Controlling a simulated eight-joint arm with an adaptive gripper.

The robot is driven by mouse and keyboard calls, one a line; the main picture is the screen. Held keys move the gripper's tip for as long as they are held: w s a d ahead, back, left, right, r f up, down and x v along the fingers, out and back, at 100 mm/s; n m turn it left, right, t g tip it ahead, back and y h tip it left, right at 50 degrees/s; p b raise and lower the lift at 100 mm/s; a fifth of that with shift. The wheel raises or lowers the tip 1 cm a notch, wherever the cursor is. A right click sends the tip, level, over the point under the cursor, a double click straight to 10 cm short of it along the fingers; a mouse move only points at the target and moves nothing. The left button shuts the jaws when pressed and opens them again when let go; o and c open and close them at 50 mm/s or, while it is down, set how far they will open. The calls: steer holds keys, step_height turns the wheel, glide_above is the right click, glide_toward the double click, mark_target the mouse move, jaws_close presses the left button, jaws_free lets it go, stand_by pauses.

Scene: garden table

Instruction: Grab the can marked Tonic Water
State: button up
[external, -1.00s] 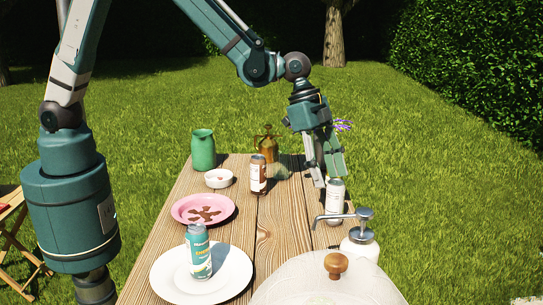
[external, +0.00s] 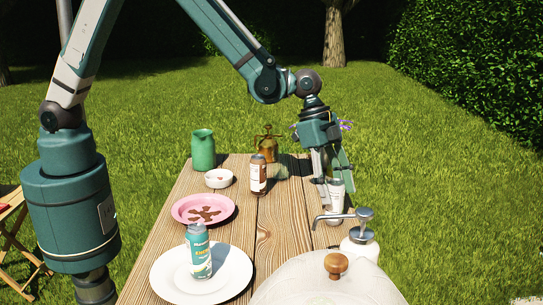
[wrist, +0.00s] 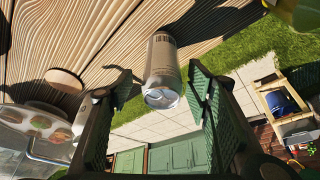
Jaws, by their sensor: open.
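A pale silver can (external: 335,208) stands near the right edge of the wooden table; its label is too small to read. In the wrist view the can (wrist: 163,62) lies between the two fingers, with a gap on each side. My gripper (external: 336,190) is open, pointing down around the upper part of this can, and partly hides it. A teal can (external: 199,254) stands on a white plate (external: 232,281). A brown and white can (external: 258,175) stands mid-table. I cannot read Tonic Water on any of the cans.
A pump dispenser (external: 359,243) stands close in front of the silver can, its spout reaching left. A clear dome with a wooden knob (external: 336,263) is nearer.

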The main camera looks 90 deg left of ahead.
mark_target(342, 216)
steer(key=shift+x, duration=0.85)
steer(key=shift+a+b+x, duration=0.1)
steer(key=shift+b+x, duration=0.15)
steer(key=shift+x, duration=1.05)
steer(key=shift+a+b+x, duration=0.15)
steer(key=shift+b+x, duration=0.05)
steer(key=shift+x, duration=1.1)
steer(key=shift+f, duration=0.1)
steer(key=c, duration=1.1)
